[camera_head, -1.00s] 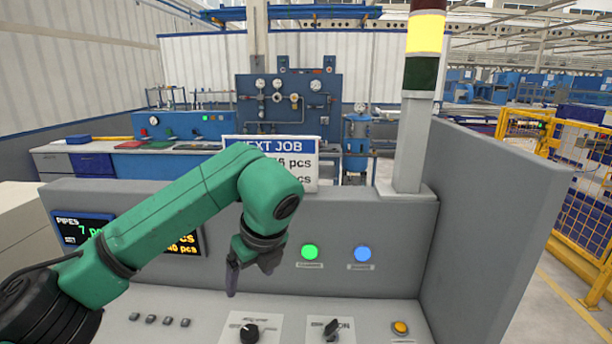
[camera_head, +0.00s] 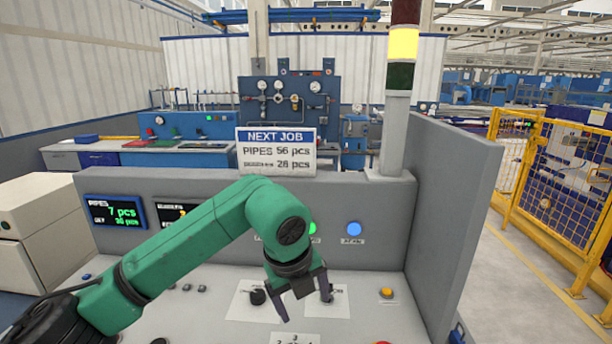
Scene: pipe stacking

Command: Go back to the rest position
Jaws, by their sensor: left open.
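My left arm is green and reaches in from the left over a grey control console (camera_head: 385,225). My left gripper (camera_head: 303,309) hangs from its end, pointing down, with its dark fingers spread apart and nothing between them. It is in front of the console's sloping panel, near two dark knobs; whether it touches the panel cannot be told. The green button (camera_head: 312,228) is partly covered by my arm, and the blue button (camera_head: 354,229) is clear to its right. My right gripper is not in view.
A NEXT JOB sign (camera_head: 276,137) stands on the console top. A signal tower (camera_head: 402,75) with a yellow light rises at its right. A display (camera_head: 115,212) reads 7 pcs. A side wall (camera_head: 470,235) bounds the console's right; a yellow fence (camera_head: 560,190) stands beyond.

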